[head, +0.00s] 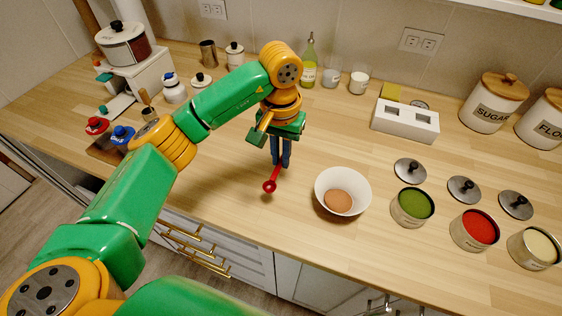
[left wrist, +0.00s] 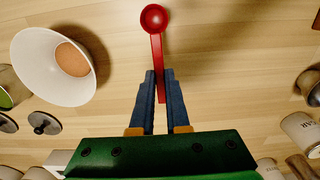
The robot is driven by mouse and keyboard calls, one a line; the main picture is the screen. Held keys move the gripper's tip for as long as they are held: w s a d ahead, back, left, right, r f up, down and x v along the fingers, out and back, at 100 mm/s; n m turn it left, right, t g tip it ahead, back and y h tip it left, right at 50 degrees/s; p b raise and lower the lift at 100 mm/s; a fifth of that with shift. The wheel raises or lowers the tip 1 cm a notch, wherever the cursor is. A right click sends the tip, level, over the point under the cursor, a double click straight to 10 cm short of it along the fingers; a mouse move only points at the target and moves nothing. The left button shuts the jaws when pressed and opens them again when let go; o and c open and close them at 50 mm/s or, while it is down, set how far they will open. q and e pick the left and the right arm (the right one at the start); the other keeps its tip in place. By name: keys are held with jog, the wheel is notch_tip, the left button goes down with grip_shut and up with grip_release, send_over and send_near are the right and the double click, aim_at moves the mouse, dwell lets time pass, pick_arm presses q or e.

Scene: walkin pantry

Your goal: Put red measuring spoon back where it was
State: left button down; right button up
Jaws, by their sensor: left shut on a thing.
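The red measuring spoon (head: 270,185) is held by its handle in my left gripper (head: 281,160), which is shut on it. In the left wrist view the spoon (left wrist: 154,20) points away from the blue fingers (left wrist: 158,85), with its round bowl at the far end. In the head view the spoon hangs near the front part of the wooden counter, left of the white bowl (head: 353,180). I cannot tell whether it touches the counter. My right gripper does not show.
Tins of green (head: 412,205), red (head: 478,228) and pale (head: 533,247) powder stand to the right, their lids behind them. A white block with openings (head: 405,122) stands at the back. Red (head: 96,126) and blue (head: 122,134) items sit at the left. The counter between is clear.

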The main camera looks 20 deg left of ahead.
pick_arm(q)
jog(key=f, duration=0.1)
jog(key=f+p, duration=0.2)
jog(key=shift+w+a+f, duration=0.1)
jog(key=shift+w+f, duration=0.15)
jog(key=shift+f, duration=0.05)
jog(key=shift+f+b, duration=0.35)
jog(key=shift+b, duration=0.05)
jog(key=c, duration=0.9)
grip_release()
jog(key=shift+r, duration=0.1)
jog(key=shift+r, duration=0.1)
jog(key=shift+r, duration=0.25)
notch_tip(320, 180, up, 6)
jog(key=shift+f+b, duration=0.1)
jog(key=shift+b, duration=0.65)
notch_tip(320, 180, up, 6)
send_over(281, 175)
jog(key=shift+p, duration=0.45)
